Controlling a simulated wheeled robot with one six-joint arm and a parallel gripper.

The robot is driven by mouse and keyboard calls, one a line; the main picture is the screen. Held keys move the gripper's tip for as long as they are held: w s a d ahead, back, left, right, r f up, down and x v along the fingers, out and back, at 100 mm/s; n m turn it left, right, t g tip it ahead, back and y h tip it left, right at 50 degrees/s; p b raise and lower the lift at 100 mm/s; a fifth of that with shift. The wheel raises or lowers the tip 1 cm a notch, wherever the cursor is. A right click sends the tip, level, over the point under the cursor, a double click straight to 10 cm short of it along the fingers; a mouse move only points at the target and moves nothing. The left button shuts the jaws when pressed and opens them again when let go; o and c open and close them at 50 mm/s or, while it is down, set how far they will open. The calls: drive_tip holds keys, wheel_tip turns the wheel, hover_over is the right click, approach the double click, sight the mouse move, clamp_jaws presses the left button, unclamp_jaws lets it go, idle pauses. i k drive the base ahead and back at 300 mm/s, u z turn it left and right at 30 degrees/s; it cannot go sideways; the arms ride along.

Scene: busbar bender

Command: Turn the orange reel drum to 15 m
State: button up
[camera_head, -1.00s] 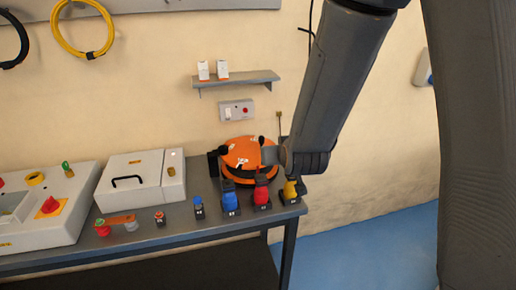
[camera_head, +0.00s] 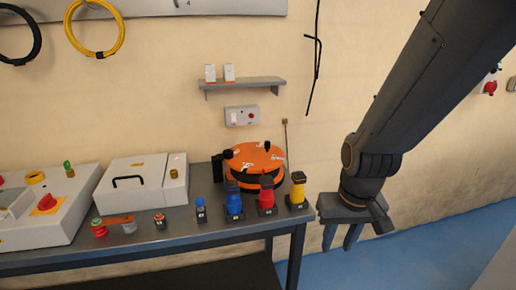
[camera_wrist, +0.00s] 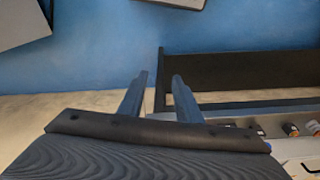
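The orange reel drum (camera_head: 258,160) lies flat at the back right of the workbench, with a black body and small dark knobs on its top. Any length markings on it are too small to read. My gripper (camera_head: 342,240) hangs to the right of the bench, pointing down, clear of the drum and over the blue floor. In the wrist view my gripper (camera_wrist: 159,85) shows its two fingers apart with nothing between them. The drum does not clearly show in the wrist view.
Blue (camera_head: 233,205), red (camera_head: 266,199) and yellow (camera_head: 298,193) connectors stand in front of the drum. A white lidded box (camera_head: 130,185) is to the left. A shelf (camera_head: 245,84) and wall socket (camera_head: 242,116) are above. Blue floor (camera_head: 420,245) right of the bench is free.

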sight(248, 161)
drive_tip(key=k, duration=1.2)
drive_tip(key=z, duration=0.7)
drive_tip(key=i, duration=1.2)
drive_tip(key=u, duration=0.85)
drive_tip(key=i, duration=1.1)
drive_tip(key=u, duration=0.95)
drive_tip(key=k, duration=0.15)
drive_tip(key=z, duration=0.05)
